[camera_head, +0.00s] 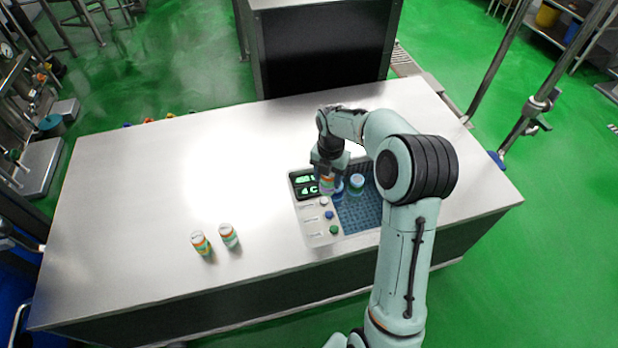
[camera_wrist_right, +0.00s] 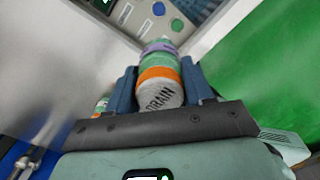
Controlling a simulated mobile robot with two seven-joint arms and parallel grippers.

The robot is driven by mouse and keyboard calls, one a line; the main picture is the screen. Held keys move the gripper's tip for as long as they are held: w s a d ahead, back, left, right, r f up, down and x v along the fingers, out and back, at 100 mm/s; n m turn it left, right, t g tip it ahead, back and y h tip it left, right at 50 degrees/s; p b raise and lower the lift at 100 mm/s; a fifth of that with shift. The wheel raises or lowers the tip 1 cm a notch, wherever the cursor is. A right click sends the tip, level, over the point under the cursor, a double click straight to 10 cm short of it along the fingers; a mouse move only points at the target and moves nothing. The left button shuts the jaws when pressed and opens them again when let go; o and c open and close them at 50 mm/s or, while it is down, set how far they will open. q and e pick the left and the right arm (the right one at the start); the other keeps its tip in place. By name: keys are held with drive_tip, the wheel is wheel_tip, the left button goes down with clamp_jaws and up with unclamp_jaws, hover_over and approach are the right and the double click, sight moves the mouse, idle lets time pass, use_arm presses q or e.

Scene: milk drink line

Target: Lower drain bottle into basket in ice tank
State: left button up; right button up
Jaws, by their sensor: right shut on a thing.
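My right gripper (camera_head: 328,166) is shut on the drain bottle (camera_head: 326,186). In the right wrist view the drain bottle (camera_wrist_right: 160,84) lies between the two fingers, with an orange band, green and purple bands and the word DRAIN. In the head view it is over the left part of the ice tank, beside the control panel; I cannot tell its exact height. The blue basket (camera_head: 362,212) lines the tank. Another bottle (camera_head: 357,182) stands in it at the back. My forearm hides the tank's right part. My left gripper is not in view.
The control panel (camera_head: 318,222) with a green display and buttons borders the tank on the left. Two banded bottles, one (camera_head: 201,243) and another (camera_head: 229,235), stand on the steel counter (camera_head: 130,200) at the front left. The counter's left half is otherwise mostly clear.

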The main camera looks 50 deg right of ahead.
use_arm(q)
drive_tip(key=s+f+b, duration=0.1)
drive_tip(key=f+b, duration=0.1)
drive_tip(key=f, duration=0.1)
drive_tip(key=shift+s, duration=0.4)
use_arm(e)
drive_tip(key=s+d+f, duration=0.4)
drive_tip(key=d+f, duration=0.1)
drive_tip(key=d, duration=0.3)
drive_tip(key=s+d+f, duration=0.5)
drive_tip(key=d+f, duration=0.1)
drive_tip(key=d, duration=0.3)
drive_tip(key=shift+s, duration=0.3)
use_arm(q)
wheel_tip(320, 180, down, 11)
drive_tip(key=b, duration=1.2)
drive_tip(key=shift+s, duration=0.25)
use_arm(e)
wheel_tip(320, 180, down, 21)
idle(0.9)
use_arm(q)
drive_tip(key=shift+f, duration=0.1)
use_arm(e)
drive_tip(key=shift+d+r, duration=0.1)
drive_tip(key=shift+r, duration=0.05)
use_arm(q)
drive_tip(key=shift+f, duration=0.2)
use_arm(e)
drive_tip(key=shift+f, duration=0.35)
drive_tip(key=o, duration=1.2)
